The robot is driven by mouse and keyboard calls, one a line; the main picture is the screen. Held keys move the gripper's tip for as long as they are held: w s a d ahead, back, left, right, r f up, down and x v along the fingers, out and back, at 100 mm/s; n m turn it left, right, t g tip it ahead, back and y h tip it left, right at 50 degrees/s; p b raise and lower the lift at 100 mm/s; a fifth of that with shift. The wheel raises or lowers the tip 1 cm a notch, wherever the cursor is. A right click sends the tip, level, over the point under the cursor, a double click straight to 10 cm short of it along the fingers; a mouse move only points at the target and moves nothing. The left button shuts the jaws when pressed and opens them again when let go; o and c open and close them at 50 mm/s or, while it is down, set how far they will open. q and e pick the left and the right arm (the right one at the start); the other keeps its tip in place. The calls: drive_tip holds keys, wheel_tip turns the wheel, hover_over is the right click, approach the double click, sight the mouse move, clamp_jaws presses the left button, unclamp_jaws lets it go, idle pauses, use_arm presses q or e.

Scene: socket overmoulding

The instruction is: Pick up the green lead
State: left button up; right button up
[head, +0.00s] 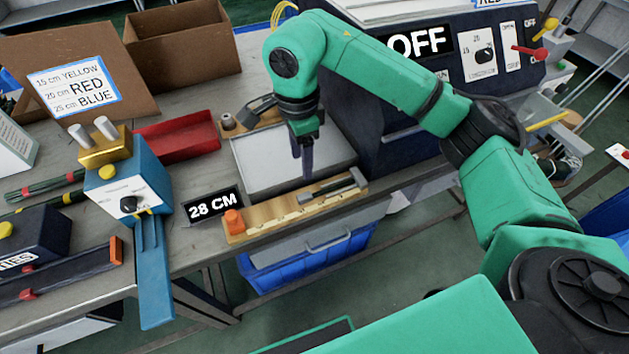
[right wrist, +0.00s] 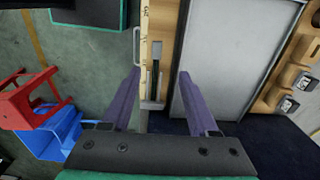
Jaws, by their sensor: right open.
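My right gripper (head: 307,158) points down above the pale tray and the wooden measuring rail, far to the right of those lengths. My left gripper does not show.
The grey tray (head: 262,178) and wooden rail (head: 262,223) with an orange block lie at the bench's front edge. A blue device (head: 128,187), red bin (head: 178,137) and cardboard box (head: 188,50) stand left. A dark machine marked OFF (head: 372,100) stands right.

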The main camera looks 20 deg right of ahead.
sight(304, 196)
drive_tip(key=f, duration=0.3)
drive_tip(key=f+p, duration=0.1)
drive_tip(key=f, duration=0.1)
drive_tip(key=shift+s+f, duration=0.2)
drive_tip(key=shift+s, duration=0.2)
wheel_tip(304, 196, down, 5)
drive_tip(key=shift+f+p, duration=0.15)
drive_tip(key=shift+p, duration=0.6)
drive_tip(key=shift+f, duration=0.2)
drive_tip(key=shift+c, duration=0.9)
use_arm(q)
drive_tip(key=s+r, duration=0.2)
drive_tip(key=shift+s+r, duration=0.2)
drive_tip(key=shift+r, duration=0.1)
use_arm(e)
clamp_jaws()
